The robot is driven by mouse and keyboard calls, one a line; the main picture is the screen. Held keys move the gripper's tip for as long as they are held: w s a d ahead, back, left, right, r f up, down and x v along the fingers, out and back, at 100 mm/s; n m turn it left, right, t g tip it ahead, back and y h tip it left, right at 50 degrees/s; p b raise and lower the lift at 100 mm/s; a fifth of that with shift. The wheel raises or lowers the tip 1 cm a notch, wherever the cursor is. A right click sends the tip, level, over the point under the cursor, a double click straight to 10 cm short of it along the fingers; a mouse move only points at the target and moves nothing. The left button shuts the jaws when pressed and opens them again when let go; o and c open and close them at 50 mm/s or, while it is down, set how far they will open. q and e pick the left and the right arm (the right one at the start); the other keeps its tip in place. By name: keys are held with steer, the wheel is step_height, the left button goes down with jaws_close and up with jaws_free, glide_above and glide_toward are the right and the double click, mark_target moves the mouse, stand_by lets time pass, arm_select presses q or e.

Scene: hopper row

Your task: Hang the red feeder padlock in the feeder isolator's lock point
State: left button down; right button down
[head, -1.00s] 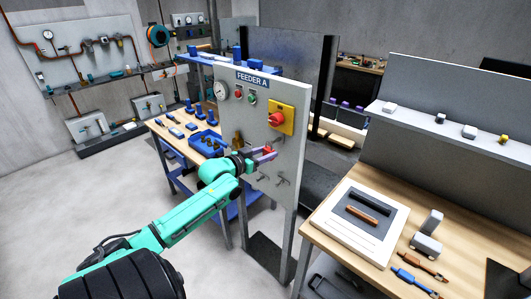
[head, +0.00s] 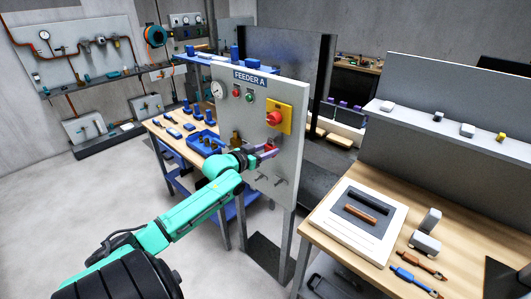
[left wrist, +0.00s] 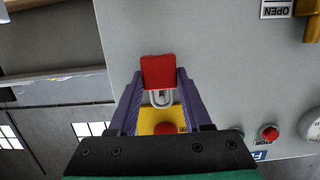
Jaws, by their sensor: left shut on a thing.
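My left gripper (head: 266,153) is in front of the FEEDER A panel, below the feeder isolator (head: 279,117), a yellow plate with a red knob. It is shut on the red padlock (head: 268,147), which is small and partly hidden in the head view. In the left wrist view the red padlock body (left wrist: 158,72) sits between the purple fingertips (left wrist: 158,84). Its pale shackle (left wrist: 160,98) points toward the isolator's yellow plate (left wrist: 146,120). The shackle overlaps the plate's edge in this view; I cannot tell whether they touch. The lock point cannot be made out. My right gripper is not in view.
Hooks (head: 279,181) stick out of the panel (head: 284,155) below my gripper. A gauge (head: 218,90) and small buttons are at its upper left. A blue-framed bench (head: 165,137) stands behind left, a wooden bench (head: 332,238) at the right. The floor at left is clear.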

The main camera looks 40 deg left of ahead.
arm_select(q)
steer(key=shift+w, duration=0.5)
steer(key=shift+f, duration=0.35)
stand_by(0.5)
